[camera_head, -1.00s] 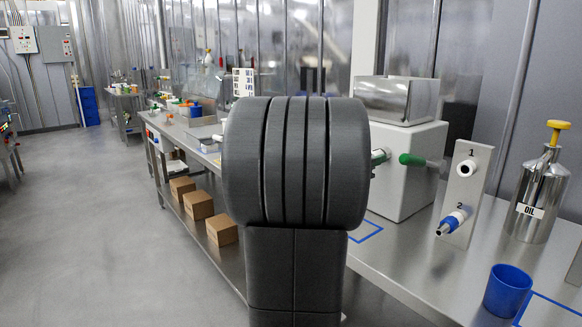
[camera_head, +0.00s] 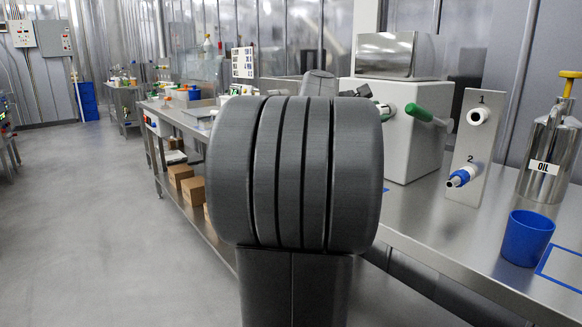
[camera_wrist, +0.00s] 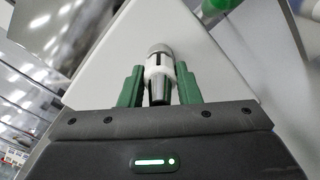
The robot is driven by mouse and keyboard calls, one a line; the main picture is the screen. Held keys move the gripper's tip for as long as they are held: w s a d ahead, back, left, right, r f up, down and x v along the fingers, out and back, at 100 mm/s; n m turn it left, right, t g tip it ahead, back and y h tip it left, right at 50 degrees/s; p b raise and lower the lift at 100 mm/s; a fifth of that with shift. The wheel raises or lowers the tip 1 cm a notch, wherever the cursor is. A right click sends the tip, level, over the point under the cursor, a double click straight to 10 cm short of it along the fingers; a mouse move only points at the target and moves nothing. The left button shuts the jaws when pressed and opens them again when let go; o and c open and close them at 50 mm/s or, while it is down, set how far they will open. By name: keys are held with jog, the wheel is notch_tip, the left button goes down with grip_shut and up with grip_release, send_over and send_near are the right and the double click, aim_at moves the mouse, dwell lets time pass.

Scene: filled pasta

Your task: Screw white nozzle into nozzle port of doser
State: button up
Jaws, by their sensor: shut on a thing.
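The doser (camera_head: 405,145) is a white box with a metal hopper on top and a green handle on its front; its white face (camera_wrist: 105,60) fills much of the wrist view. The white nozzle (camera_wrist: 161,62) points out from this face, with its base against the round metallic nozzle port (camera_wrist: 159,48). I cannot tell how deep it sits. My gripper (camera_wrist: 160,78) has its green fingers on both sides of the nozzle, shut on it. In the head view my arm hides most of the gripper, and the nozzle cannot be made out.
A metal stand (camera_head: 472,145) holds a white fitting by label 1 and a blue-and-white nozzle by label 2. An oil can (camera_head: 548,150) and blue cup (camera_head: 527,238) stand on the steel table (camera_head: 440,240). Cardboard boxes (camera_head: 192,190) lie on the lower shelf.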

jog(key=shift+f+m+b, duration=0.3)
jog(key=shift+m+b, duration=0.65)
jog(key=shift+m, duration=0.05)
jog(key=shift+r+m, duration=0.25)
jog(key=shift+m, duration=0.15)
jog(key=shift+f+m+b, duration=0.3)
jog(key=shift+m+b, duration=0.3)
jog(key=shift+b, duration=0.6)
jog(key=m+b, duration=0.6)
jog(key=shift+d, duration=0.1)
jog(key=shift+m+b, duration=0.65)
jog(key=shift+m, duration=0.15)
jog(key=shift+r+m+p, duration=0.35)
jog(key=shift+m, duration=0.95)
